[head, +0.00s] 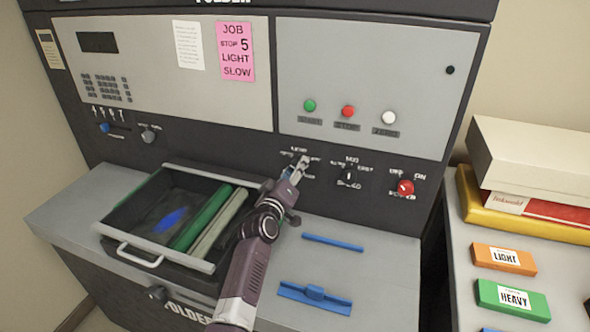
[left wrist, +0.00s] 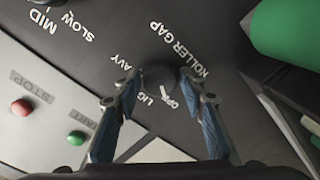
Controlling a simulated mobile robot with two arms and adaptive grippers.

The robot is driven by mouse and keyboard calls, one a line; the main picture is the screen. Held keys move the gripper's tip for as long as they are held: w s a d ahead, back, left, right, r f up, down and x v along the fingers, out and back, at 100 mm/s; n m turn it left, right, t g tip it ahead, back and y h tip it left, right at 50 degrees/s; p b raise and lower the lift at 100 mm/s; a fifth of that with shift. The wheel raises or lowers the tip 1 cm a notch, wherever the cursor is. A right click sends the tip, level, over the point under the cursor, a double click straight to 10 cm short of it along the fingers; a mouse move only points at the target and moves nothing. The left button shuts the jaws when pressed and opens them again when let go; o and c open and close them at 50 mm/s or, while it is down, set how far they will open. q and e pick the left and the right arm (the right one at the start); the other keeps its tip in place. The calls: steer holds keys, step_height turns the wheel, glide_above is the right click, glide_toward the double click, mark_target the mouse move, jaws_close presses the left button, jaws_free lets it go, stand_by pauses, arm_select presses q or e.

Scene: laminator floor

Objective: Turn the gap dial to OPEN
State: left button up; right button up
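The gap dial is a dark round knob (left wrist: 160,77) on the black panel, with ROLLER GAP printed beside it. Lettering for HEAVY, LIGHT and OPEN runs around it, partly cut off by my fingers. A short white mark shows at the knob's edge near the LIGHT and OPEN words; its exact setting is hard to tell. My left gripper (left wrist: 161,80) has its blue-padded fingers open, one on each side of the knob, with small gaps seeming to remain. In the head view my left gripper (head: 302,168) is at the panel and largely hides the dial. My right gripper is out of view.
A speed knob (head: 348,177) and a red knob (head: 405,187) sit right of the dial. Green (head: 309,105), red (head: 347,111) and white (head: 389,117) buttons are above. An open tray (head: 139,254) with rollers is left of my arm. Blue bars (head: 333,242) lie on the ledge.

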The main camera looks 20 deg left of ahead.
arm_select(q)
steer(key=shift+o, duration=0.6)
steer(key=s, duration=1.2)
steer(key=shift+r, duration=0.2)
steer(key=shift+a+f, duration=0.1)
